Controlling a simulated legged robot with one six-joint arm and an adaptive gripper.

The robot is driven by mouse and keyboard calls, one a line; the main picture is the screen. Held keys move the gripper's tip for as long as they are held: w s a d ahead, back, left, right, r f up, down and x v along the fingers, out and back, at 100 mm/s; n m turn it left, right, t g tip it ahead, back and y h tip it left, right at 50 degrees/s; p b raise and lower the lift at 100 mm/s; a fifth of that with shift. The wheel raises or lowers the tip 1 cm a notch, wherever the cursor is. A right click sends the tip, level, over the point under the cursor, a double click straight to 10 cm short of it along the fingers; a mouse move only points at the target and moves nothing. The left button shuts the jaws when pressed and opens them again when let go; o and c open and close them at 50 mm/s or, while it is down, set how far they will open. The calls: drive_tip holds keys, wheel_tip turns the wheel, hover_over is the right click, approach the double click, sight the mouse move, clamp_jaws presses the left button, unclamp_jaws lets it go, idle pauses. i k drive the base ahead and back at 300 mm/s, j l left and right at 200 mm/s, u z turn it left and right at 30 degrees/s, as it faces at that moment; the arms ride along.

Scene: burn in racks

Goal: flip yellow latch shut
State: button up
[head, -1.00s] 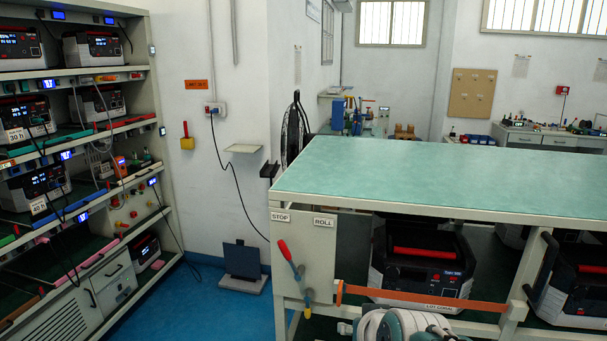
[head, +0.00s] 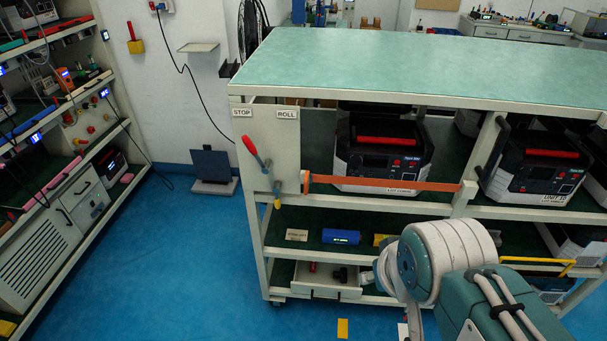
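A small yellow piece (head: 277,194) hangs at the lower end of a lever on the cart's pale left end panel. I cannot tell for certain whether it is the yellow latch, or whether it is open or shut. The lever's red handle (head: 250,144) points up and to the left, below labels STOP (head: 242,112) and ROLL (head: 287,114). An orange bar (head: 385,183) crosses the upper shelf, in front of a black and white unit (head: 380,158). My arm stands at the lower right, in front of the cart; my gripper cannot be made out.
The cart's green top (head: 420,62) is bare. Its lower shelf holds a blue item (head: 341,237) and a yellow item (head: 383,240); a drawer (head: 327,283) sits below. A loaded rack (head: 75,190) stands at left.

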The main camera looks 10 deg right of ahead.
sight(277, 186)
drive_tip(key=z, duration=0.2)
drive_tip(key=j+z, duration=1.2)
drive_tip(key=k+j, duration=0.1)
drive_tip(key=j, duration=0.35)
drive_tip(key=k+j+z, duration=0.1)
drive_tip(key=j, duration=0.35)
drive_tip(key=k+j, duration=0.1)
drive_tip(key=j, duration=0.3)
drive_tip(key=k+j+z, duration=0.1)
drive_tip(key=j, duration=0.35)
drive_tip(key=k+j, duration=0.15)
drive_tip(key=j, duration=0.25)
drive_tip(key=j+z, duration=0.05)
